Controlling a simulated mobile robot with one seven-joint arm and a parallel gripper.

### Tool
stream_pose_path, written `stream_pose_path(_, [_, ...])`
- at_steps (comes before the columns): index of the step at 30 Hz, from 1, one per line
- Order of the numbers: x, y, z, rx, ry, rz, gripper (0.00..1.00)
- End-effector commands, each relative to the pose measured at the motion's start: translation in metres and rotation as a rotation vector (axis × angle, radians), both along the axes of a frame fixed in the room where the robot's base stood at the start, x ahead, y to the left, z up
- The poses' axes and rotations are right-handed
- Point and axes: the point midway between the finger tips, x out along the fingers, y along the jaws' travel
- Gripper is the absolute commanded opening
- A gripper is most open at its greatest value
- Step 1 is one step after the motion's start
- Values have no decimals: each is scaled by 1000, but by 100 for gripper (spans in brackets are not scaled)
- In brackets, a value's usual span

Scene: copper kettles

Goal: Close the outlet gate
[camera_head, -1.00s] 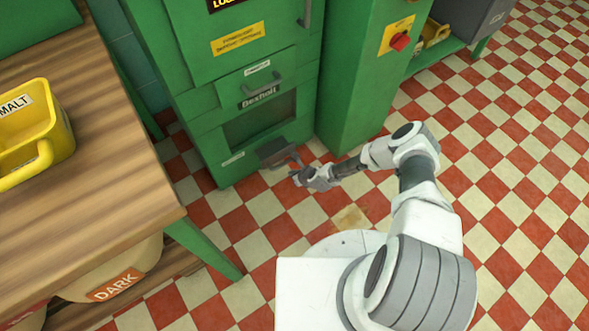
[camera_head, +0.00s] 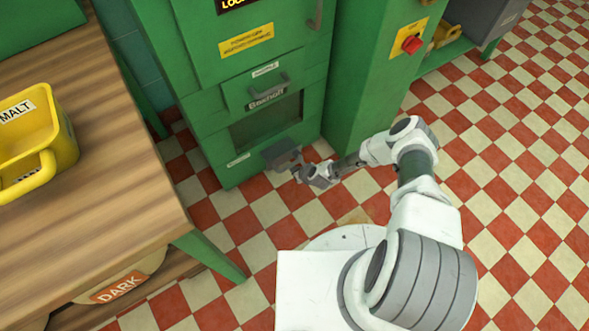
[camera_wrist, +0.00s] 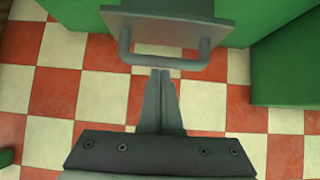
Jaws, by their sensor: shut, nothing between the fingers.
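The outlet gate (camera_head: 281,154) is a grey plate low on the front of the green machine, jutting out from it. In the wrist view the gate (camera_wrist: 168,27) fills the top middle, with its grey bar handle (camera_wrist: 165,62) curving towards my gripper. My gripper (camera_head: 299,173) is beside the handle, low over the floor. In the wrist view my gripper (camera_wrist: 160,74) has its two fingers together, empty, with the tips at or just short of the handle bar. I cannot tell if they touch it.
The green machine (camera_head: 215,150) has a dark window above the gate and a drawer handle higher up. Checkered floor lies open at right.

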Motion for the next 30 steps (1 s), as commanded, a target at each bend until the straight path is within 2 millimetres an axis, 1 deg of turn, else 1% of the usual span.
stream_pose_path(2, [2,1,0,1,-1,0,0])
stream_pose_path(5, [11,7,0,-1,-2,0,0])
stream_pose_path(9, [33,22,0,-2,-4,0,0])
stream_pose_path(15, [56,37,0,-2,-2,0,0])
stream_pose_path(20, [63,43,0,1,-2,1,0])
stream_pose_path(30, [66,44,2,3,-6,-2,0])
